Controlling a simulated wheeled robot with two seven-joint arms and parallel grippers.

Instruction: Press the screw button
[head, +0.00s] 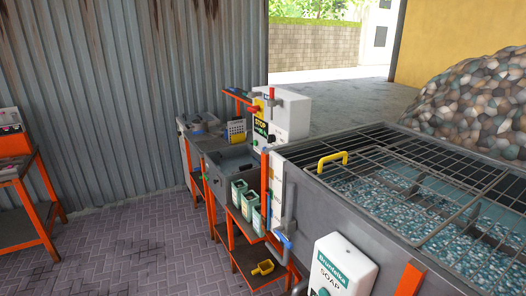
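A white control box (291,112) stands in the middle of the view, beyond the near grey tank. It carries a black and yellow STOP label (260,126), a small green button (271,139) and a dark round part on its right face. Red and yellow parts sit at its upper left. I cannot tell which of these, if any, is the screw button; any lettering for it is too small to read. Neither of my grippers is in view.
A grey tank (345,205) full of blue-white flakes, with a barred grid and yellow handle (332,160), fills the right. A soap box (342,268) hangs on its front. The brick floor (130,250) between is clear.

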